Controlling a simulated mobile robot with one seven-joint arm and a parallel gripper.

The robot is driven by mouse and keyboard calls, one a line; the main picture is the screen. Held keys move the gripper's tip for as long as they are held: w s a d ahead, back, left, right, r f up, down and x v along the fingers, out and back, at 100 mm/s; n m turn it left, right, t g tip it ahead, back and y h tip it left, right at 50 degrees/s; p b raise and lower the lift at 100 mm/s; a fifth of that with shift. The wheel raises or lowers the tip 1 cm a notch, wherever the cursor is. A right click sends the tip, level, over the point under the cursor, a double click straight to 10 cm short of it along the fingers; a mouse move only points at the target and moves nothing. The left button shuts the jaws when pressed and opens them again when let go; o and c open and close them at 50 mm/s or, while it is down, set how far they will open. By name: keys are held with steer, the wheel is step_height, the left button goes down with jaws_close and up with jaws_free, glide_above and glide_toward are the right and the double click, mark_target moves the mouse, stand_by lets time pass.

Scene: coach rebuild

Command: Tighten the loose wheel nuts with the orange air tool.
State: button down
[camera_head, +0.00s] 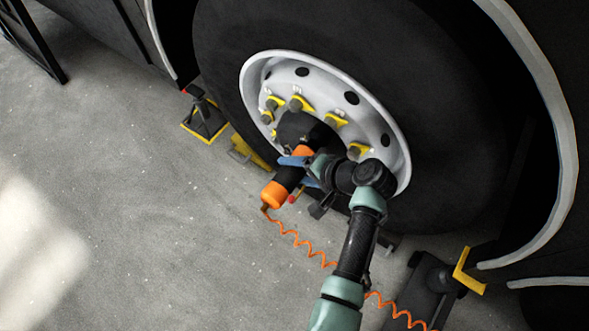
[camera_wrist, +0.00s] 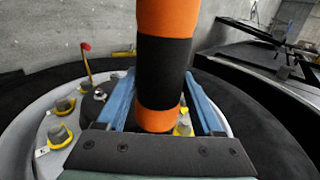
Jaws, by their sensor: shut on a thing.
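The orange and black air tool (camera_head: 287,183) is held by my gripper (camera_head: 302,166) in front of the wheel, beside the hub. In the wrist view the tool (camera_wrist: 162,65) stands between the two blue fingers of my gripper (camera_wrist: 160,110). The white wheel rim (camera_head: 258,75) carries several nuts with yellow pointers, such as a nut (camera_head: 298,103) at the top and a nut (camera_head: 337,120) to its right. More nuts (camera_wrist: 59,134) show at the left in the wrist view. The tool and my gripper hide the lower nuts. I cannot tell whether the tool touches a nut.
An orange coiled hose (camera_head: 316,254) runs from the tool's rear end across the floor towards the lower right. A yellow and black stand (camera_head: 206,122) sits left of the tyre (camera_head: 225,45). A dark device with a yellow plate (camera_head: 466,273) lies at the right. The floor at left is clear.

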mark_target(291, 182)
steer(key=shift+w+d+r+b, duration=0.1)
steer(key=shift+w+d+b, duration=0.45)
steer(key=shift+w, duration=0.25)
steer(key=shift+w+d+r+b, duration=0.1)
steer(key=shift+w+d+b, duration=0.4)
steer(key=shift+w, duration=0.25)
stand_by(0.9)
steer(key=shift+w+d+r+p, duration=0.15)
steer(key=shift+w+d+p, duration=0.15)
stand_by(2.2)
steer(key=shift+s+a+p, duration=0.9)
steer(key=shift+s+p, duration=0.25)
steer(key=shift+p, duration=0.2)
steer(key=shift+s+a+p, duration=0.7)
steer(key=shift+s+p, duration=0.1)
steer(key=shift+s, duration=0.1)
steer(key=shift+s+a+p, duration=0.65)
steer(key=shift+s+p, duration=0.15)
steer(key=shift+s, duration=0.05)
steer(key=shift+s+a, duration=0.15)
steer(key=shift+s, duration=0.1)
